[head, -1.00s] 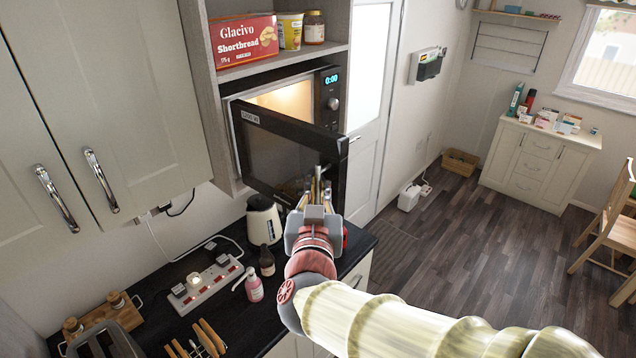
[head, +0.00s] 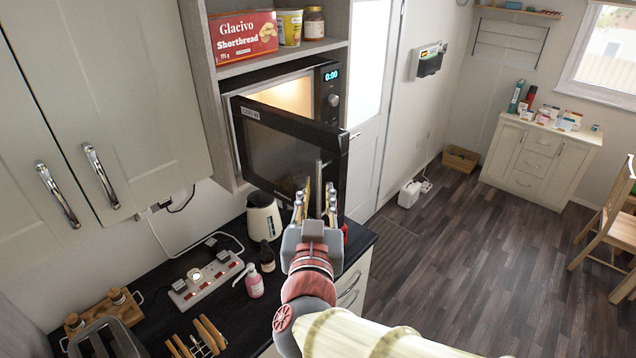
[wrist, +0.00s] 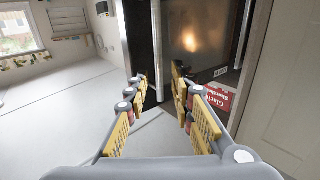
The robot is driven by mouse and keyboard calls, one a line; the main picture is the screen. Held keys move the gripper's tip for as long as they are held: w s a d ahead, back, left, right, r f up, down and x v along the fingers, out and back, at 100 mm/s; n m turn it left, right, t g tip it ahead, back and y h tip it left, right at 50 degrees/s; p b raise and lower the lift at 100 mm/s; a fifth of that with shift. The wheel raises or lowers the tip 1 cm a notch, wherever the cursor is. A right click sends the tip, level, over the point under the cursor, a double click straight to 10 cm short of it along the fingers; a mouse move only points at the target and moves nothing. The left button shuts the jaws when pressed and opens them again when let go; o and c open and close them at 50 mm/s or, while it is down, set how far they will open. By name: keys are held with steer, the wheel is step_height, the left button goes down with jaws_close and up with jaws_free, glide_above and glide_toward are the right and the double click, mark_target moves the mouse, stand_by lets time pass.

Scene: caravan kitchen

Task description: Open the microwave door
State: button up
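The microwave (head: 330,100) sits in a wall niche with its lit interior showing. Its dark door (head: 275,150) is partly open, hinged at the picture's left, with its free edge swung out into the room. The door's slim vertical metal handle (head: 319,190) is near that free edge. My gripper (head: 316,194) is open at the handle's lower part. In the wrist view, which looks upside down, the handle (wrist: 158,55) appears between the fingers of my gripper (wrist: 157,82); whether they touch it is unclear. The door's inner side is hidden in the head view.
Below the door, the dark counter (head: 225,325) holds a kettle (head: 264,218), a pink bottle (head: 254,282), a dark bottle (head: 267,257) and a power strip (head: 205,283). A shortbread box (head: 243,38) stands on the shelf above. The floor (head: 450,255) to the right is free.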

steer(key=s, duration=0.7)
steer(key=shift+s, duration=0.3)
steer(key=shift+a+f, duration=0.1)
